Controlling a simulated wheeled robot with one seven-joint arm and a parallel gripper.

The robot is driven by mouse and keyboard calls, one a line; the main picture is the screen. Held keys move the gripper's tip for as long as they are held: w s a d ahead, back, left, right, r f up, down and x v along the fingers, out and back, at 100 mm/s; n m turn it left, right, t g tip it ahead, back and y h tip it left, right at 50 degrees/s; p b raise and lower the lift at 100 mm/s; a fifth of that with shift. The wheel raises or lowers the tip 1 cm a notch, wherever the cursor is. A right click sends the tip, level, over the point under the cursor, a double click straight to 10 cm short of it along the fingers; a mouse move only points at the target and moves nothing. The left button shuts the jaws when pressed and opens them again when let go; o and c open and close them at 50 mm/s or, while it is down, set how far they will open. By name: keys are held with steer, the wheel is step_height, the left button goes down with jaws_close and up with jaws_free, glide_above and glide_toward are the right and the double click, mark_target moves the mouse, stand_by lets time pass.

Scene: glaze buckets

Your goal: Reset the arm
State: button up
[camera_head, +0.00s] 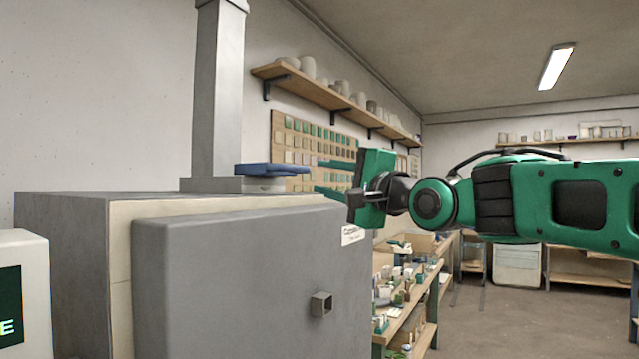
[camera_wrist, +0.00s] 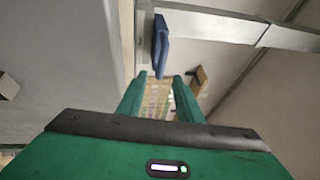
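My gripper (camera_head: 330,178) is held out level at the end of my green arm, above the top right edge of a grey kiln-like cabinet (camera_head: 250,270). Its fingers point left toward a blue flat-topped object (camera_head: 273,169) on that cabinet. In the wrist view my gripper (camera_wrist: 160,80) has its two green fingers apart with nothing held between them. The blue object (camera_wrist: 161,45) shows there beyond the fingertips, apart from them.
A grey square column (camera_head: 218,95) rises from the cabinet top. A white box with a dark screen (camera_head: 22,295) stands at the left. A wall shelf (camera_head: 335,100) holds pots above a board of colour tiles. A cluttered workbench (camera_head: 405,310) stands behind; open floor lies right.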

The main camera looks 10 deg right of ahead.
stand_by(0.4)
steer(key=s+d+f+n+g+h, duration=0.1)
steer(key=s+d+f+g+h, duration=0.15)
steer(key=d+f, duration=0.55)
steer(key=s+d+f+n+g+h, duration=0.1)
steer(key=s+d+f+g+h, duration=0.2)
steer(key=f, duration=0.8)
steer(key=s+d+f+n+g+h, duration=0.1)
steer(key=d+f+g+h, duration=0.15)
steer(key=d+f, duration=0.6)
steer(key=s+d+f+n+g, duration=0.2)
steer(key=s+f+g, duration=0.3)
steer(key=s+f, duration=0.5)
steer(key=s+d+f+n+g, duration=0.2)
steer(key=s+f+g, duration=0.3)
steer(key=s, duration=1.2)
step_height(320, 180, down, 5)
steer(key=shift+s+d+r+n+g+y, duration=0.2)
steer(key=shift+n+g+y, duration=0.1)
steer(key=shift+n+y, duration=0.1)
steer(key=shift+w+f, duration=0.3)
steer(key=shift+w, duration=0.35)
